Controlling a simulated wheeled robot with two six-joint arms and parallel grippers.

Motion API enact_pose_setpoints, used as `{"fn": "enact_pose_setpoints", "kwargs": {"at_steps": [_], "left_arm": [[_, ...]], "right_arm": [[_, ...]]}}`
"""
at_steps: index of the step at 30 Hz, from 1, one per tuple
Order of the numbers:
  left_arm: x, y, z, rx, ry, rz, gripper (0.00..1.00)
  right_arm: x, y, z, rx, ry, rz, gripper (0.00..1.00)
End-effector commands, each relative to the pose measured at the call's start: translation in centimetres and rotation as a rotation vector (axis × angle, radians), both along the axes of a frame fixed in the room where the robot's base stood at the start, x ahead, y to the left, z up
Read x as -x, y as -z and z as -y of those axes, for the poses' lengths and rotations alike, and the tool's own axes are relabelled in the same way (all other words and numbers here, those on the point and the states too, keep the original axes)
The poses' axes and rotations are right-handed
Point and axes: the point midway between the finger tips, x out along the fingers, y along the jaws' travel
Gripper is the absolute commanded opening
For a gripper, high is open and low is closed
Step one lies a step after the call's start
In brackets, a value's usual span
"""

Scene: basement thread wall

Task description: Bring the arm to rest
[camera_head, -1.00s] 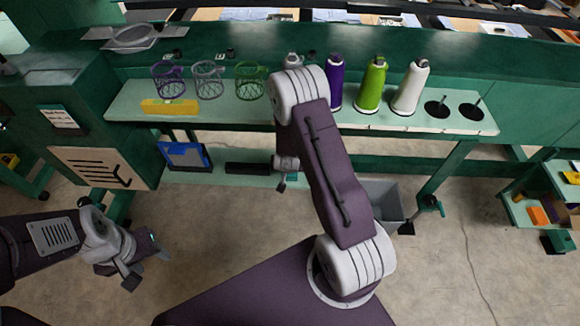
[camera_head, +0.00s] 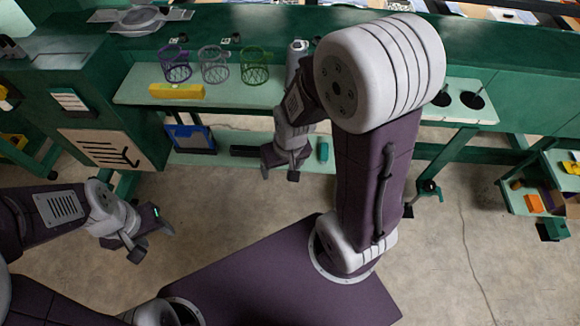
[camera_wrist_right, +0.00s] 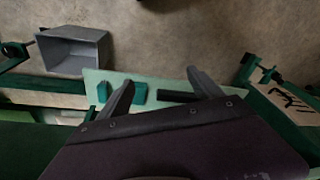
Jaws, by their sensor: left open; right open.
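My right arm rises from my base in the middle of the head view and bends over. Its gripper (camera_head: 281,172) hangs in front of the lower shelf, with its jaws apart and nothing seen in them. In the right wrist view the two fingers (camera_wrist_right: 160,92) are spread, with the pale green lower shelf behind them. My left gripper (camera_head: 142,238) is at the left of the head view, open and empty over the floor. My right arm hides the part of the upper shelf where the thread cones stood.
The green thread bench has an upper shelf (camera_head: 235,97) with wire baskets (camera_head: 215,66) and a yellow block (camera_head: 177,91). A grey bin (camera_wrist_right: 73,50) stands on the floor in the wrist view. A side rack (camera_head: 530,200) is at the right. Floor between is clear.

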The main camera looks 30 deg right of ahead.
Motion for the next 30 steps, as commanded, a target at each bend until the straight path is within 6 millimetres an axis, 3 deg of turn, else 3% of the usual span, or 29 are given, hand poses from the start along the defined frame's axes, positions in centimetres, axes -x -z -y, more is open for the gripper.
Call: {"fn": "enact_pose_setpoints", "kwargs": {"at_steps": [4, 13, 22, 30], "left_arm": [[0.0, 0.0, 0.0, 0.0, 0.0, 0.0, 0.5], [0.0, -0.6, 0.0, 0.0, 0.0, 0.0, 0.5], [0.0, -9.7, 0.0, 0.0, 0.0, 0.001, 0.5], [0.0, -8.9, 0.0, 0.0, 0.0, 0.0, 0.5]], "right_arm": [[3.3, -1.6, 0.5, 0.038, -0.084, -0.075, 0.75], [3.6, -2.3, 0.5, 0.041, -0.088, -0.084, 0.75], [3.6, -11.3, 0.5, 0.04, -0.088, -0.083, 0.75], [3.6, -10.5, 0.5, 0.04, -0.088, -0.084, 0.75]]}}
